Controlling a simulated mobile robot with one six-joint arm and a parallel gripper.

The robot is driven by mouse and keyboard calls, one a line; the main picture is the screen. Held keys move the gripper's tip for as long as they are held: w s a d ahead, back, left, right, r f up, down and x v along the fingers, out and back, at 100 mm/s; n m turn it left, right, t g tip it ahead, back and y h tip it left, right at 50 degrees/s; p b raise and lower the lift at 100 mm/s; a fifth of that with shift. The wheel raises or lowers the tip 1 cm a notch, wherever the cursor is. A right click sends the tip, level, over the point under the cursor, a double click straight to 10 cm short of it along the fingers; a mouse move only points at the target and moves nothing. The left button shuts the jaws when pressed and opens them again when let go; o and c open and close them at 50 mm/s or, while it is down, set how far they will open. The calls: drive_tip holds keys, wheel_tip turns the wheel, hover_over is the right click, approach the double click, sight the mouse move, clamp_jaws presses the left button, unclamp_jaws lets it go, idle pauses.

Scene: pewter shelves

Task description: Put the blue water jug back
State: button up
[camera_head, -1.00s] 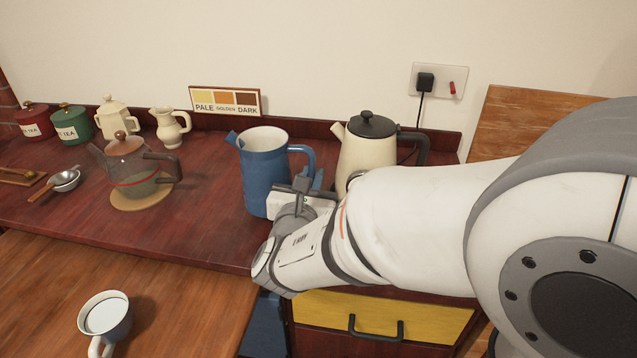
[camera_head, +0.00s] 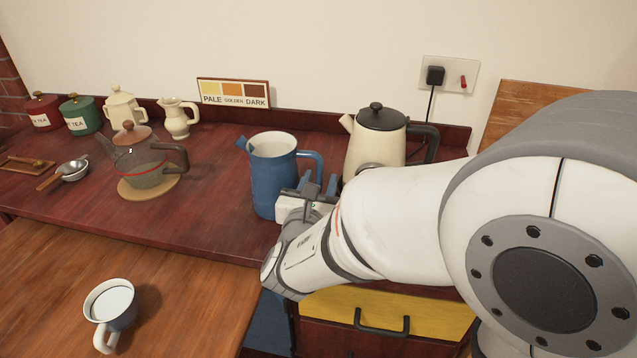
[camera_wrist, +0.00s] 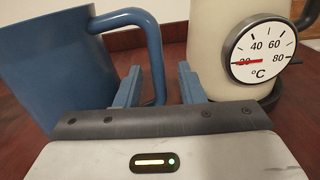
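The blue water jug (camera_head: 272,178) stands upright on the dark red counter in the head view, with its handle on the right. It also shows at the left of the wrist view (camera_wrist: 45,70). My gripper (camera_head: 318,183) is at the handle's side, low down, between the jug and the cream kettle (camera_head: 374,148). In the wrist view my gripper's two fingers (camera_wrist: 158,82) are spread apart. The lower part of the blue handle (camera_wrist: 156,55) shows between them, with a gap on the right finger's side. The jug's base is partly hidden in the wrist view.
The kettle, with a temperature dial (camera_wrist: 258,57), stands close to my right finger. A glass teapot (camera_head: 146,165) sits on a round mat (camera_head: 128,190) to the left. Counter between teapot and jug is clear.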

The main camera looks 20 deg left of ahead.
drive_tip(key=shift+r, duration=0.15)
drive_tip(key=s, duration=0.4)
drive_tip(key=s+d, duration=0.1)
drive_tip(key=s, duration=0.7)
drive_tip(key=shift+d+p, duration=0.15)
drive_tip(key=shift+p, duration=0.25)
